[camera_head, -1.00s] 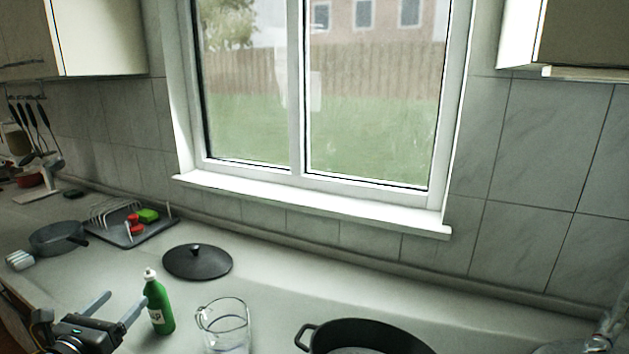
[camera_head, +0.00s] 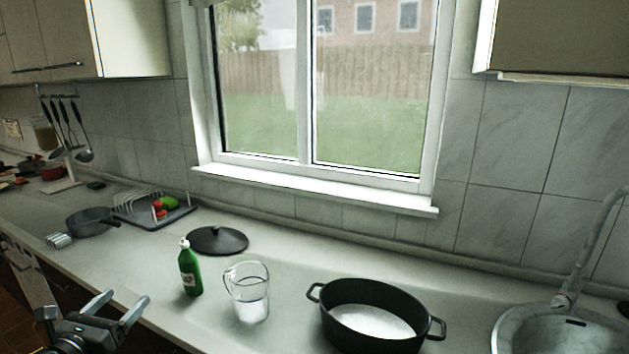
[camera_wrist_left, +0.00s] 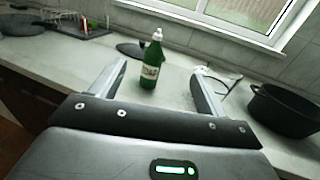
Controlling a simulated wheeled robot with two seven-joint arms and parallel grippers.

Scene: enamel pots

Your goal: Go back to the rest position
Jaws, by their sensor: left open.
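My left gripper (camera_head: 122,304) is open and empty at the lower left of the head view, in front of the counter's front edge. In the left wrist view its two fingers (camera_wrist_left: 157,82) stand apart with nothing between the tips. The green soap bottle (camera_head: 190,268) stands upright on the counter beyond the fingers, apart from them; it also shows in the left wrist view (camera_wrist_left: 151,62). A glass jug (camera_head: 247,292) with clear liquid stands right of the bottle. My right gripper is in neither view.
A black pot (camera_head: 372,312) with white contents stands right of the jug. A black lid (camera_head: 217,240) lies behind the bottle. A dish rack (camera_head: 150,208) and a grey pan (camera_head: 92,221) are at the left. A sink (camera_head: 560,335) is at the right. The window is behind.

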